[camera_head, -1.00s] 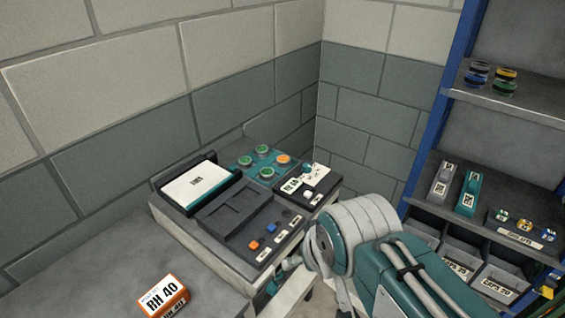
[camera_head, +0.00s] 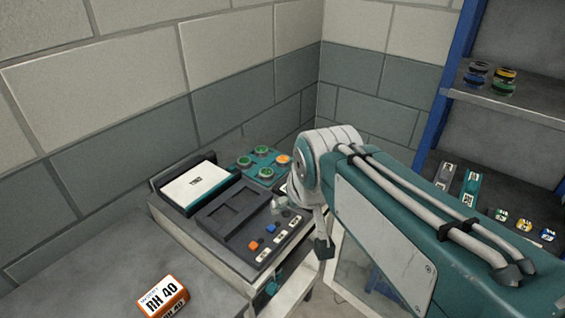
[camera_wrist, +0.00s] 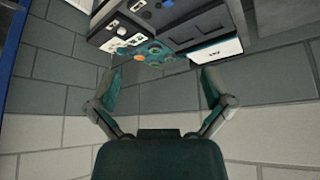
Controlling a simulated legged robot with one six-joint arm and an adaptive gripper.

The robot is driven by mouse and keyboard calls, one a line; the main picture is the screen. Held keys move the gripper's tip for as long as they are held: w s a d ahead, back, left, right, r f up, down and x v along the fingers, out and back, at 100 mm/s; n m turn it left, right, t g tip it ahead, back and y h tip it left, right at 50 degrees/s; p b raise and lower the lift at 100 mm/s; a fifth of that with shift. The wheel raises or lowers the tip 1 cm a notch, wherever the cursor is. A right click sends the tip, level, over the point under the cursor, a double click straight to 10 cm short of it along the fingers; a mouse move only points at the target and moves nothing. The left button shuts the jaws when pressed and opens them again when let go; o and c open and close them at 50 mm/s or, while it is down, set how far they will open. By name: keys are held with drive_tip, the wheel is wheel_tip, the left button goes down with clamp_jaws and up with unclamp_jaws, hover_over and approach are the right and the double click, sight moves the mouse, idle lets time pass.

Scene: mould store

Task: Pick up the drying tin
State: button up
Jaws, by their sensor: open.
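Several round tins with green lids and one with an orange lid (camera_head: 283,160) stand on a teal tray (camera_head: 262,179) at the back of the bench unit. I cannot tell for sure which is the drying tin. The teal tray and its round tins also show upside down in the wrist view (camera_wrist: 155,52), beyond the fingertips. My gripper (camera_wrist: 160,74) is open and empty, its two teal fingers spread wide and apart from the tray. In the head view my arm hides the gripper and the right part of the unit.
A white-topped block (camera_head: 195,186) and a dark recessed holder (camera_head: 232,212) sit left of and in front of the tray. An orange-and-white RH 40 box (camera_head: 163,297) lies on the grey bench. A blue-framed shelf (camera_head: 520,108) with small tins stands at right. Block walls close the corner.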

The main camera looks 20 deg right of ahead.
drive_tip(key=w+d, duration=0.2)
drive_tip(key=w, duration=0.7)
drive_tip(key=m+h, duration=0.1)
drive_tip(key=m, duration=0.1)
hover_over(283, 159)
drive_tip(key=s, duration=0.6)
wheel_tip(283, 159, down, 14)
drive_tip(key=shift+t, duration=0.3)
drive_tip(key=x, duration=0.5)
drive_tip(key=shift+w+a+f, duration=0.2)
drive_tip(key=shift+a+f, duration=0.1)
drive_tip(key=shift+f, duration=0.05)
drive_tip(key=shift+a+x, duration=0.15)
drive_tip(key=shift+x, duration=1.15)
drive_tip(key=shift+a+x, duration=0.1)
drive_tip(key=shift+x, duration=1.2)
drive_tip(key=c, duration=1.1)
